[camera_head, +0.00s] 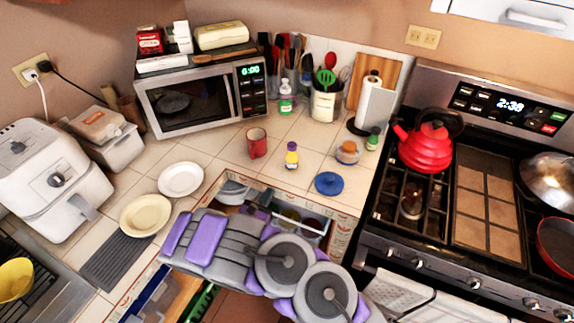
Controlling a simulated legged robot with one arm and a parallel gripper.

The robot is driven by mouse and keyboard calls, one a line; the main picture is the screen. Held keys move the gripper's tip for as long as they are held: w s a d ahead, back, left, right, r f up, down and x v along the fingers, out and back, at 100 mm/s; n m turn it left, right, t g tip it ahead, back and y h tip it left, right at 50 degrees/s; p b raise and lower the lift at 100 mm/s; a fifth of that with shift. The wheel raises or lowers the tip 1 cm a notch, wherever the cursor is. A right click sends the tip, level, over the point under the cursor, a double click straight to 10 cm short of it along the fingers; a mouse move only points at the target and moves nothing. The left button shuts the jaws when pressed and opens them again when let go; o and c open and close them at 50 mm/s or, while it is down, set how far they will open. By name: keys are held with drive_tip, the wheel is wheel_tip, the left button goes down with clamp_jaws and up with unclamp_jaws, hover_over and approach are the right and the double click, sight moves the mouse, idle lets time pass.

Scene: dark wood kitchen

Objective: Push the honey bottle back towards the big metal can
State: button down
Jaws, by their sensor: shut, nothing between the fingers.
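A small yellow bottle with a white label and a purple cap (291,156), which looks like the honey bottle, stands upright on the tiled counter in the middle. No large metal can is clear. I cannot tell which of these is the big metal can. Parts of my grey and purple arm are folded at the bottom middle, in front of the counter and apart from the bottle. I cannot make out my gripper's fingertips.
A red mug (256,143) stands left of the bottle, with a small orange-brown jar (347,153) to its right. A blue lid (329,183) lies in front. The tiles just behind the yellow bottle look clear.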

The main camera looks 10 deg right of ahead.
sight(288, 162)
drive_tip(key=b+x, duration=0.2)
drive_tip(key=x, duration=1)
drive_tip(key=shift+w+d, duration=0.2)
drive_tip(key=shift+w, duration=0.3)
drive_tip(key=shift+a, duration=0.1)
drive_tip(key=shift+r, duration=0.1)
